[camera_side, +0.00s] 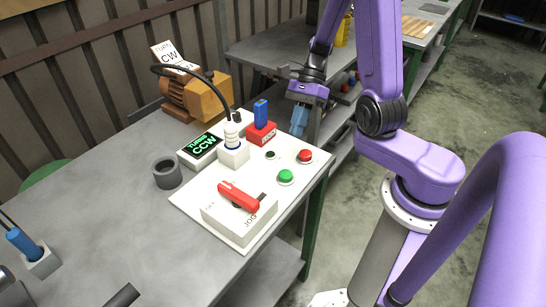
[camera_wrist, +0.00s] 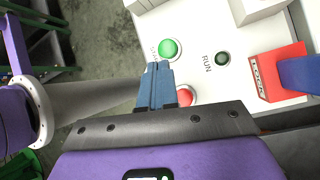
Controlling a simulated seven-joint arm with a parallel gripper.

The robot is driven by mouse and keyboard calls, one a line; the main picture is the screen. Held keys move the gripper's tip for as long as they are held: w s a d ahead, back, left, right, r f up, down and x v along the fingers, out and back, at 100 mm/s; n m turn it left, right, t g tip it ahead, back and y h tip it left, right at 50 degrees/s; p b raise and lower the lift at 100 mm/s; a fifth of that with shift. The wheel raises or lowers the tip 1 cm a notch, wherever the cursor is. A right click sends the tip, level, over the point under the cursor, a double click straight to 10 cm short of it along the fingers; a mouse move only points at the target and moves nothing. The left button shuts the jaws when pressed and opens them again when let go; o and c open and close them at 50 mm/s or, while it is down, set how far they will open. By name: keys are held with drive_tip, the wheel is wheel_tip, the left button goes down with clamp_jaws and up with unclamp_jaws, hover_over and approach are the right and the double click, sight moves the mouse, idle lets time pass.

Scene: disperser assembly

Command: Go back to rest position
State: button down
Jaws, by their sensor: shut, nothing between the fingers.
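My gripper (camera_side: 301,122) is shut with nothing between its blue fingers. In the side view it hangs just past the back right edge of the white control panel (camera_side: 240,246), near the red button (camera_side: 305,156). In the wrist view the shut fingers (camera_wrist: 157,68) point toward the green button (camera_wrist: 169,49) and partly cover the red button (camera_wrist: 185,96). Whether the fingers touch anything is hard to tell, but they look apart from the panel.
The panel carries a red switch handle (camera_side: 238,196), a green button (camera_side: 286,176), a red block with a blue key-like piece (camera_side: 261,113), a plugged cable and a green-lit display (camera_side: 204,147). A motor (camera_side: 198,97) and grey ring (camera_side: 167,171) stand nearby.

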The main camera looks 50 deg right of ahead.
drive_tip(key=s+a+r+n+h, duration=0.2)
drive_tip(key=s+n, duration=0.3)
drive_tip(key=n, duration=0.6)
drive_tip(key=s+a+r+n+t+h, duration=0.1)
drive_tip(key=s+n, duration=0.4)
drive_tip(key=n, duration=0.6)
drive_tip(key=s+a+r+n+h, duration=0.3)
drive_tip(key=s+a+r+n, duration=0.1)
drive_tip(key=n, duration=0.7)
drive_tip(key=shift+s+a+r+h, duration=0.4)
drive_tip(key=shift+s+a, duration=0.3)
drive_tip(key=shift+s, duration=0.3)
